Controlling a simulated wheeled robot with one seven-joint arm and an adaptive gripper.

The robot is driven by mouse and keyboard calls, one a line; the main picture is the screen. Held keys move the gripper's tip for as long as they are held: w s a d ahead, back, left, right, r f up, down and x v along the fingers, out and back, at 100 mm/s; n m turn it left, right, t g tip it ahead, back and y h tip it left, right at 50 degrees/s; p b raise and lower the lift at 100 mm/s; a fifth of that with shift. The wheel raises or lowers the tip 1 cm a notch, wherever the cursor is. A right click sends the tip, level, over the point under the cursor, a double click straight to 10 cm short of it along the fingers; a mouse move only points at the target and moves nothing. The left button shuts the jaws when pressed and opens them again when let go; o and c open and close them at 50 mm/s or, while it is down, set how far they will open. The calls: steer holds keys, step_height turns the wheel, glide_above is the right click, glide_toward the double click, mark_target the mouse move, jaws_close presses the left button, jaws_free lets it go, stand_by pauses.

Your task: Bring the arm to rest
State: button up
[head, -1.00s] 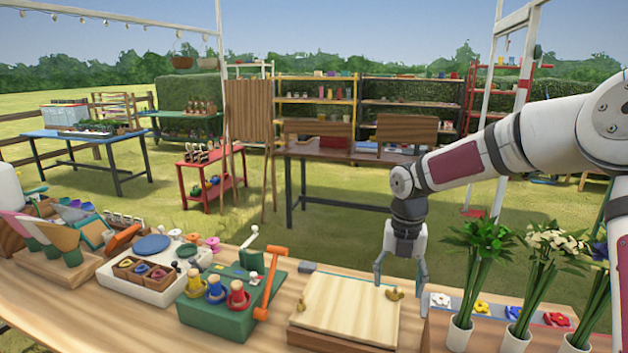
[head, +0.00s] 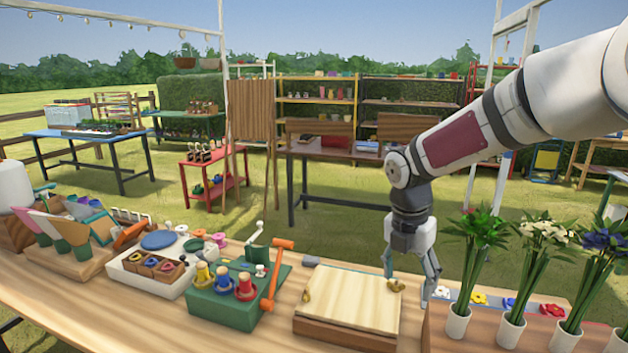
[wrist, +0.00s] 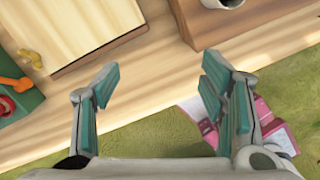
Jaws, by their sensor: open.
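My gripper (head: 408,284) hangs down at the end of my arm, over the right side of the wooden press board. In the wrist view its two teal-padded fingers (wrist: 160,90) are spread apart with nothing between them. Below and between them I see bare tabletop and a strip of grass. My arm reaches in from the upper right of the head view.
The wooden board (head: 345,300) with brass wing nuts lies left of my gripper. Potted flowers (head: 475,260) stand close on the right. A green stand with coloured spools (head: 235,305) is further left. A pink object (wrist: 270,125) lies below the table edge.

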steer(key=s+d+r+m+t+h, duration=0.1)
steer(key=s+r+m, duration=0.4)
steer(key=s+m, duration=0.3)
steer(key=s+r+m+t, duration=0.1)
steer(key=s+r+m, duration=0.5)
steer(key=s+m, duration=0.15)
steer(key=s+m+t+y, duration=0.2)
steer(key=s+m, duration=1)
steer(key=shift+a, duration=0.3)
steer(key=shift+r, duration=0.1)
